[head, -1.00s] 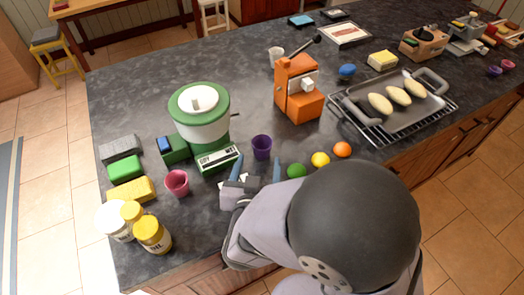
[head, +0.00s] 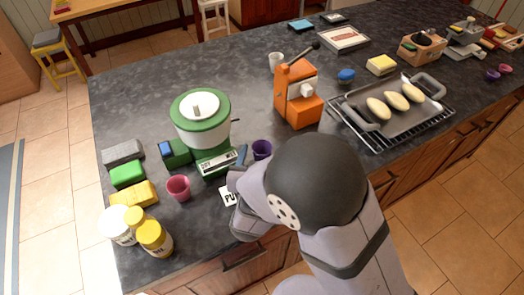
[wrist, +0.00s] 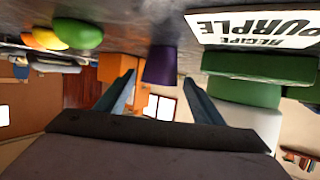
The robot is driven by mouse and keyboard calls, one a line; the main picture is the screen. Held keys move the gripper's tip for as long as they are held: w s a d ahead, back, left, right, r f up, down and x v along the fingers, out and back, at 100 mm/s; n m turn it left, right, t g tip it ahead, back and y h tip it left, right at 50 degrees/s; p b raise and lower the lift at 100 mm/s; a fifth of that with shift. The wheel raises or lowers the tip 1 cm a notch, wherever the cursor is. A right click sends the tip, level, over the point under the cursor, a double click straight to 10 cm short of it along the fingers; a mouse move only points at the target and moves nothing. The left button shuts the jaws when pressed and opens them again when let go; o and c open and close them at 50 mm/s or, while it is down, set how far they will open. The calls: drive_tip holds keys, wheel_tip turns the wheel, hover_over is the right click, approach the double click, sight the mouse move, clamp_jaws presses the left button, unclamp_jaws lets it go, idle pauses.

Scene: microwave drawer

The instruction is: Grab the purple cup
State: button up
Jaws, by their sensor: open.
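The purple cup (head: 262,149) stands upright on the dark counter, just right of the green and white machine. In the wrist view, which is upside down, the purple cup (wrist: 161,64) shows in the gap between my fingertips. My gripper (wrist: 160,84) is open and empty, with a blue finger on either side of the cup in that picture. I cannot tell how far the cup lies beyond the tips. In the head view one blue finger (head: 243,156) shows left of the cup; my arm hides the rest of my gripper.
A pink cup (head: 178,188) and a "PURPLE RECIPE" card (wrist: 257,27) are close by. The green machine (head: 201,120) stands left of the purple cup and an orange machine (head: 298,92) behind it. Green (wrist: 76,33), yellow and orange balls lie to one side.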

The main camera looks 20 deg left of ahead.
drive_tip(key=shift+w+f, duration=0.15)
drive_tip(key=shift+w, duration=0.2)
drive_tip(key=c, duration=1)
drive_tip(key=shift+c, duration=0.2)
wheel_tip(320, 180, up, 10)
